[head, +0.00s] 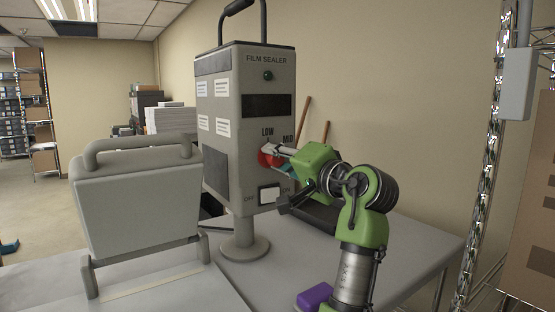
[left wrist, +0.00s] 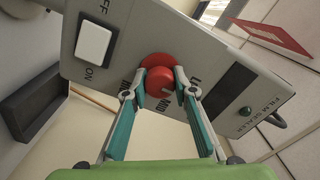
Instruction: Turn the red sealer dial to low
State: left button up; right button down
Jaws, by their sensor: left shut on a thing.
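The red sealer dial (head: 264,156) is on the front of the grey film sealer (head: 222,120), below the LOW and MID labels. My left gripper (head: 278,154) reaches it from the right in the head view and partly covers it. In the left wrist view the red dial (left wrist: 160,73) sits between the two fingertips of my left gripper (left wrist: 158,92), which are closed on its sides. Which label the dial points at cannot be made out. My right gripper is not in view.
A white OFF/ON rocker switch (head: 269,193) sits below the dial, close to my left gripper. A grey machine with a handle (head: 135,205) stands at the left.

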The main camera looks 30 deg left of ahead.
aim_at(269, 113)
pick_arm(q)
jog(key=o, duration=1.1)
jog(key=shift+r, duration=0.15)
jog(key=shift+w+a, duration=0.1)
jog(key=shift+a, duration=0.05)
jog(key=r, duration=0.9)
jog(key=shift+s+r, duration=0.25)
jog(key=shift+r, duration=0.15)
jog(key=shift+w, duration=0.35)
jog(key=shift+s, duration=0.15)
jog(key=shift+f, duration=0.15)
